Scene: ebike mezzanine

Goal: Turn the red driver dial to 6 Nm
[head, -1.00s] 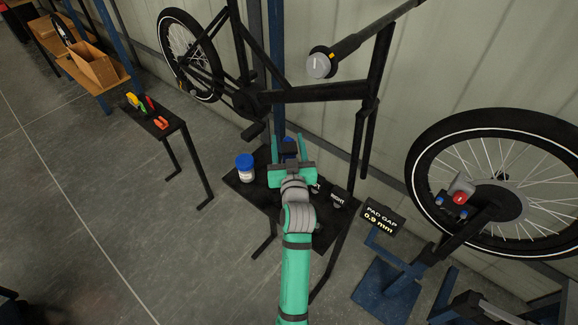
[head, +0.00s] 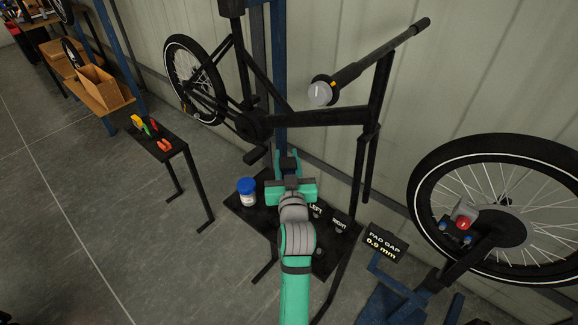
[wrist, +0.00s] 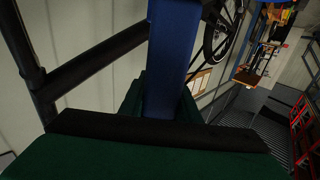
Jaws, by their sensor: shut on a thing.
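Small red-orange items (head: 165,145) lie on the small black table at the left, beside a yellow and a green item; they are too small to tell whether one is the red driver. No dial scale or 6 Nm mark is legible. My gripper (head: 288,163) is above the black stand in the middle, shut on a blue thing. In the wrist view a blue bar (wrist: 172,60) rises between the dark green jaws; I cannot tell what it is. The jaws hide its lower end.
The black stand holds a white jar (head: 246,194) with a blue lid and parts labelled LEFT and RIGHT. A bike frame (head: 320,118) and blue post stand behind my gripper. A wheel (head: 500,200) with a pad gap sign (head: 385,242) is at right. Floor at left is clear.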

